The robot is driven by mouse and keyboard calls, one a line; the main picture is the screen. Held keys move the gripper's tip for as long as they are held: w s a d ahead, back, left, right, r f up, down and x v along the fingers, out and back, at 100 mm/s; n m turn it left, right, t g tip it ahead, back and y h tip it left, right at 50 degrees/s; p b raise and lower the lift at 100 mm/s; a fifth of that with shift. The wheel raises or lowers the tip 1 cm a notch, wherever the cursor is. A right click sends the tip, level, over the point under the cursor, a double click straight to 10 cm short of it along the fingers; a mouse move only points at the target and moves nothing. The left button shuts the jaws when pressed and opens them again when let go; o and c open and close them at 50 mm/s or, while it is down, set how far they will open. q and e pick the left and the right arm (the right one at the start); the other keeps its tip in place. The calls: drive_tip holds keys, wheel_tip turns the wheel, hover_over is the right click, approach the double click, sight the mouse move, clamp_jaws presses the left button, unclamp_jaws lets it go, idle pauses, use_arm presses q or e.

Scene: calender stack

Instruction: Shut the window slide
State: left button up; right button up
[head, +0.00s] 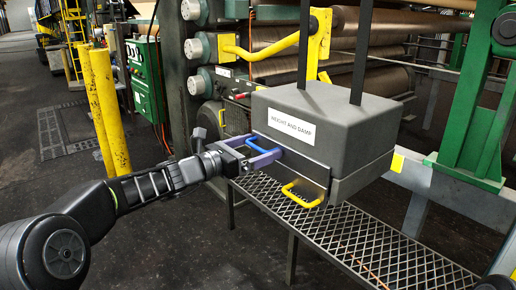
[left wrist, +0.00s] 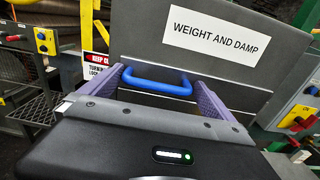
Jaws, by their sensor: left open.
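The window slide is not named on anything I see; a grey box (head: 335,125) labelled "WEIGHT AND DAMP" hangs above a mesh shelf and has two handles on its near side. The blue handle (left wrist: 157,82) is in the left wrist view, between the purple fingers of my left gripper (left wrist: 159,76). The fingers are open, one on each side of it, and contact cannot be told. In the head view my left gripper (head: 264,148) reaches the box's left face. A yellow handle (head: 302,196) sits lower on the box, apart from the gripper. My right gripper is not in view.
The mesh shelf (head: 355,243) runs below the box to the lower right. Large rollers (head: 375,75) stand behind it. Yellow posts (head: 107,110) and a green cabinet (head: 146,82) stand at left. The dark floor in front is clear.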

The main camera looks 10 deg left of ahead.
use_arm(q)
drive_tip(key=b+v, duration=0.1)
drive_tip(key=v, duration=0.6)
drive_tip(key=shift+s+a+b, duration=0.2)
drive_tip(key=shift+b, duration=0.1)
drive_tip(key=s+f+m+g+y, duration=0.2)
drive_tip(key=s+f+m+y, duration=0.15)
drive_tip(key=f, duration=0.85)
drive_tip(key=s+a+f+m+g+y, duration=0.1)
drive_tip(key=s+f+m+g+y, duration=0.3)
drive_tip(key=f, duration=0.8)
drive_tip(key=f+m+g+y, duration=0.1)
drive_tip(key=f+m, duration=0.4)
drive_tip(key=f, duration=0.7)
drive_tip(key=s+d+f+m+g, duration=0.2)
drive_tip(key=s+d+f+m, duration=0.1)
drive_tip(key=s+f+m, duration=0.55)
drive_tip(key=s+d+f+m+g, duration=0.1)
drive_tip(key=s+d+f, duration=0.2)
drive_tip(key=s, duration=0.4)
drive_tip(key=s+d+f+m+g, duration=0.1)
drive_tip(key=s+d+f+m, duration=0.1)
drive_tip(key=s+d+f, duration=0.2)
drive_tip(key=s+d+f+m+g+h, duration=0.1)
drive_tip(key=s+d+f, duration=0.3)
drive_tip(key=s, duration=0.7)
wheel_tip(320, 180, down, 2)
drive_tip(key=shift+f+m+g, duration=0.2)
drive_tip(key=shift+m+g, duration=0.4)
